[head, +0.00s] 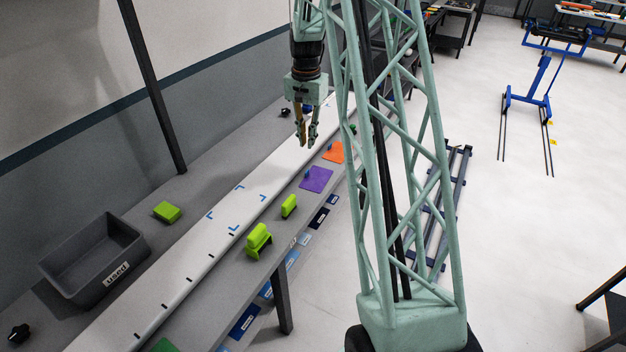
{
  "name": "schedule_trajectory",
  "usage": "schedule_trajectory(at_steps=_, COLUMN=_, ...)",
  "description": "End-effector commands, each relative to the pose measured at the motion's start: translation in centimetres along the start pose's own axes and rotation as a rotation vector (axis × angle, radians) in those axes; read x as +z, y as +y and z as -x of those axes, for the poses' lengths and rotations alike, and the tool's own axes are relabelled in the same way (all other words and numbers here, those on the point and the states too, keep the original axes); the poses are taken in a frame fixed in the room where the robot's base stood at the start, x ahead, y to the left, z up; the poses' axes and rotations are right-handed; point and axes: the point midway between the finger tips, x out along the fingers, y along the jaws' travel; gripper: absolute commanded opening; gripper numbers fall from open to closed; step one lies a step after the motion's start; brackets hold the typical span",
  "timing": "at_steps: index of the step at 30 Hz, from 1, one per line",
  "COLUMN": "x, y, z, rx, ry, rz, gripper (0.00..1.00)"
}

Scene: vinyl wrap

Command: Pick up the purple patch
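The purple patch (317,179) lies flat on the grey bench ledge, to the right of the long white board (190,262). A small blue piece (306,173) shows at its left edge. My gripper (307,143) hangs pointing down above the bench, up and slightly left of the patch in the picture. Its two fingers are apart with a narrow gap and nothing shows between them. The patch is fully in view and apart from the gripper.
An orange patch (334,152) lies just beyond the purple one. Green tools (258,240) and (289,206) stand nearer on the ledge. A grey "Used" bin (135,243) and a green block (167,212) are at left. My lattice column stands right of the bench.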

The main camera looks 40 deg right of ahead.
Motion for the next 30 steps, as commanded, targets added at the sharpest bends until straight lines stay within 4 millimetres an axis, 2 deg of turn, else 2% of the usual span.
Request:
schedule_trajectory(at_steps=11, x=-0.1, y=0.0, z=-0.1, rx=0.0, ry=0.0, rz=-0.002, gripper=0.1)
schedule_trajectory(at_steps=17, x=0.0, y=0.0, z=-0.9, rx=0.001, ry=-0.002, rz=-0.001, gripper=0.1)
schedule_trajectory(at_steps=30, x=0.0, y=0.0, z=-6.1, rx=0.001, ry=-0.001, rz=-0.001, gripper=0.1)
